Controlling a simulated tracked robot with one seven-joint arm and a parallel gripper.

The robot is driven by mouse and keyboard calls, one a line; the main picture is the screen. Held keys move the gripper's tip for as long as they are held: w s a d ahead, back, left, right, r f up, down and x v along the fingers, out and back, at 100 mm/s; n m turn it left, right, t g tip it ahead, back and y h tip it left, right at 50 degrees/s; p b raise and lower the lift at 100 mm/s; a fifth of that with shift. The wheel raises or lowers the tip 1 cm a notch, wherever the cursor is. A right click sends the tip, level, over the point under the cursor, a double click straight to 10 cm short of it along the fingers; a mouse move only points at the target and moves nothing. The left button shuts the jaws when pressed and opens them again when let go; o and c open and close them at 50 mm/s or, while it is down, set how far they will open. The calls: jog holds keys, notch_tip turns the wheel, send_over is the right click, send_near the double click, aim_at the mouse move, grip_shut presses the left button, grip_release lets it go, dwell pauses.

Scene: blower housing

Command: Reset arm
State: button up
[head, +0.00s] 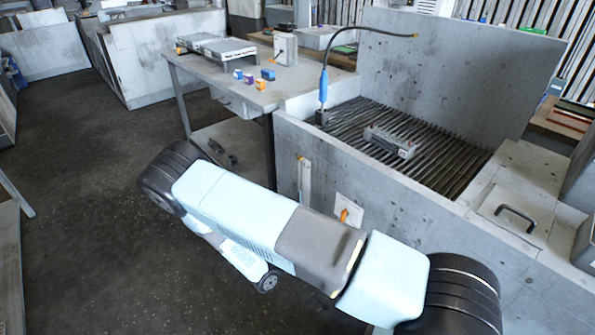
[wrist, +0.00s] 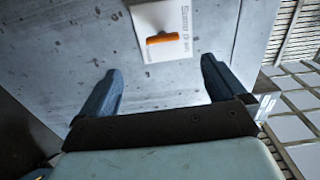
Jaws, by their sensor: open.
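My gripper (wrist: 160,88) shows in the wrist view with its two dark blue fingers spread wide apart and nothing between them. Beyond the fingers is the grey front wall of the blower housing (wrist: 75,70). A white plate with an orange handle (wrist: 162,39) is on that wall, just past the fingertips in the picture. In the head view my arm stretches across the lower middle, in front of the housing (head: 400,215). The gripper itself cannot be made out there. The orange handle also shows in the head view (head: 344,214).
A slatted grate (head: 430,150) tops the housing, with a grey metal part (head: 390,141) lying on it. A table (head: 240,92) with small coloured boxes stands behind left. The dark floor (head: 80,180) at left is clear.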

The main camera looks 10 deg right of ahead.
jog(key=s+d+r+m+g+y, duration=0.1)
jog(key=d+r+m+g+y, duration=0.2)
jog(key=r+m, duration=0.65)
jog(key=s+d+r+m+g+y, duration=0.15)
jog(key=r+m+g, duration=0.45)
jog(key=r, duration=0.6)
jog(key=d+r+m+g+y, duration=0.2)
jog(key=d+r+m+g, duration=0.1)
jog(key=r+m, duration=0.7)
jog(key=s+d+r+m+t+y, duration=0.2)
jog(key=s+r+m+t+y, duration=0.1)
jog(key=s+r+m, duration=0.6)
jog(key=s+d+r+m+t+y, duration=0.2)
jog(key=s+r+m+t+y, duration=0.2)
jog(key=s+r+m, duration=0.5)
notch_tip(320, 180, up, 5)
jog(key=shift+d+f+y, duration=0.1)
jog(key=shift+d+y, duration=0.2)
jog(key=shift+y, duration=0.25)
